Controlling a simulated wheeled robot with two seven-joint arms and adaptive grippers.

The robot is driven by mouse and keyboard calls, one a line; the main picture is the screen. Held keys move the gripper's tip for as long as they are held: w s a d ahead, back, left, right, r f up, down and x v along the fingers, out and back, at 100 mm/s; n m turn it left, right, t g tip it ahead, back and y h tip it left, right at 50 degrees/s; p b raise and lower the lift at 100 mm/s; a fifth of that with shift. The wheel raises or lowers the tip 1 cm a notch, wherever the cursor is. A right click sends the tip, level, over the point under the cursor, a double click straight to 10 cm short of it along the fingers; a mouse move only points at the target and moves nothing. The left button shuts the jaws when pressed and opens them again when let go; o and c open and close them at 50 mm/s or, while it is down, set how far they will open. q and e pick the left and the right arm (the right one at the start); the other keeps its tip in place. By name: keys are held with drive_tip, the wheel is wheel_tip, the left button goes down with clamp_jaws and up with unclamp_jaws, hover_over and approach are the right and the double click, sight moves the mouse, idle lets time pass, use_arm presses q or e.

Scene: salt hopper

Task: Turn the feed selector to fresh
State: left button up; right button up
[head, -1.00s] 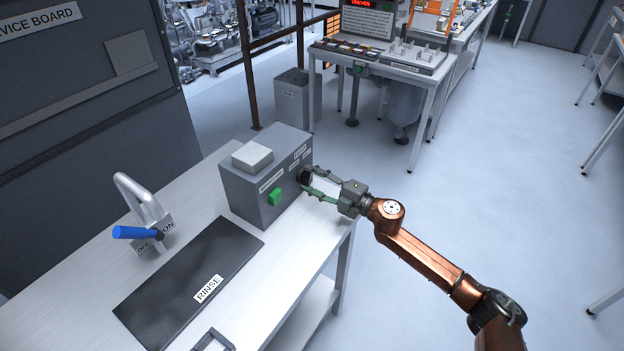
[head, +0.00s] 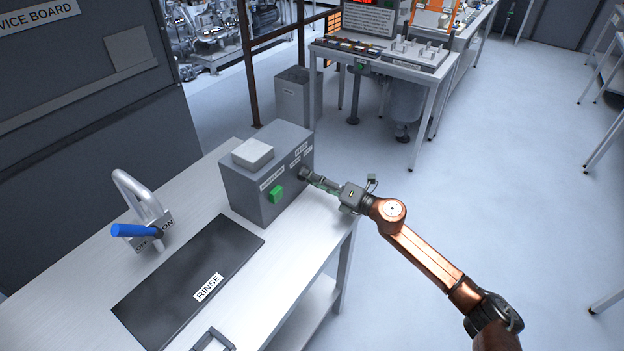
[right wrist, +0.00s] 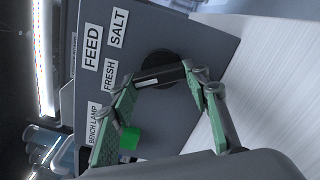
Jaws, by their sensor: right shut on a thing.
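The feed selector is a black round knob (right wrist: 160,68) with a raised bar, on the side face of a grey box (head: 245,192). Labels FEED (right wrist: 92,47), SALT (right wrist: 119,28) and FRESH (right wrist: 109,75) are beside it in the right wrist view. A pale mark on the bar lies at its left end, on the side toward FRESH. My right gripper (right wrist: 158,88) is shut on the bar, one finger at each end. In the head view the right gripper (head: 308,175) covers most of the knob. My left gripper is not in view.
A green bench lamp switch (head: 276,195) is on the box's front face, near the gripper in the wrist view. A tap with a blue lever (head: 134,231) and a dark RINSE mat (head: 180,285) are on the left of the bench. Floor right of the bench is clear.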

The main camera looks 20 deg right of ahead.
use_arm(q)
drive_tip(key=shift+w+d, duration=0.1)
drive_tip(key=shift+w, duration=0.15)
use_arm(e)
drive_tip(key=shift+f+n, duration=0.15)
drive_tip(key=shift+n, duration=0.25)
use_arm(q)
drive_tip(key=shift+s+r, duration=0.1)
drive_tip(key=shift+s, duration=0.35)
use_arm(e)
drive_tip(key=o, duration=1.1)
drive_tip(key=shift+o, duration=0.3)
drive_tip(key=shift+s+d, duration=0.1)
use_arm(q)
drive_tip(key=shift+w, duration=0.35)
use_arm(e)
drive_tip(key=v, duration=1.1)
drive_tip(key=shift+s+d, duration=0.3)
